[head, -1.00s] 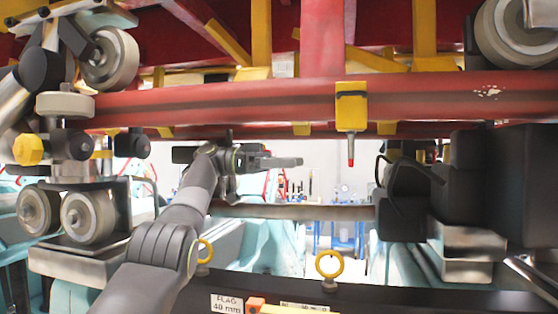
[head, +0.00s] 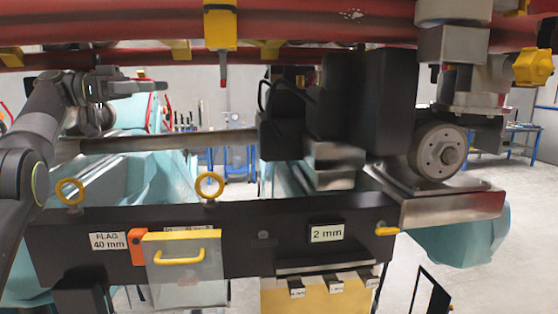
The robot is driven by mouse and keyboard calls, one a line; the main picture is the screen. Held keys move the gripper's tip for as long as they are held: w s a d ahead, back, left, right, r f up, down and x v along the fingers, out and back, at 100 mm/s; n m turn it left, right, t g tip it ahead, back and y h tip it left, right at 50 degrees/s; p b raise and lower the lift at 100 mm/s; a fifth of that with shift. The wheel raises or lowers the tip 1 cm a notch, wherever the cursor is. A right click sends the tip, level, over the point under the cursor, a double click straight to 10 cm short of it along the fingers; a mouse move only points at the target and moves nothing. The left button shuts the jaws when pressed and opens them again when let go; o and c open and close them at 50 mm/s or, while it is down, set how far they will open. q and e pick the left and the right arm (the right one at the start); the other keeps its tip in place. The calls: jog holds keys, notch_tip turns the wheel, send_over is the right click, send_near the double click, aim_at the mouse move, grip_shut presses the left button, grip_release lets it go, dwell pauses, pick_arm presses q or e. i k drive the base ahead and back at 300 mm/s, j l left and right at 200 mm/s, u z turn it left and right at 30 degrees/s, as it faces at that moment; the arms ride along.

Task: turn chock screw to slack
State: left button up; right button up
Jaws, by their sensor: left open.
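My left gripper (head: 155,86) is at the upper left, below the red rail. It is open, with its fingers pointing right, and nothing shows between them. A yellow lobed knob (head: 533,67) sits at the far right edge, beside the bracket above a grey wheel (head: 440,150). I cannot tell for certain whether this knob is the chock screw. The wheel stands over a metal tray (head: 455,210). My left gripper is far from the knob. My right gripper is not in view.
The red rail (head: 120,30) crosses the top, with a yellow red-tipped pin holder (head: 220,25) hanging from it. Dark blocks (head: 385,100) stand in the middle. A dark beam (head: 255,225) below carries yellow rings, a lidded box (head: 187,270) and a "2 mm" label (head: 326,233).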

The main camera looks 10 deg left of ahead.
aim_at(222, 53)
jog(key=k+l, duration=0.7)
jog(key=k, duration=0.15)
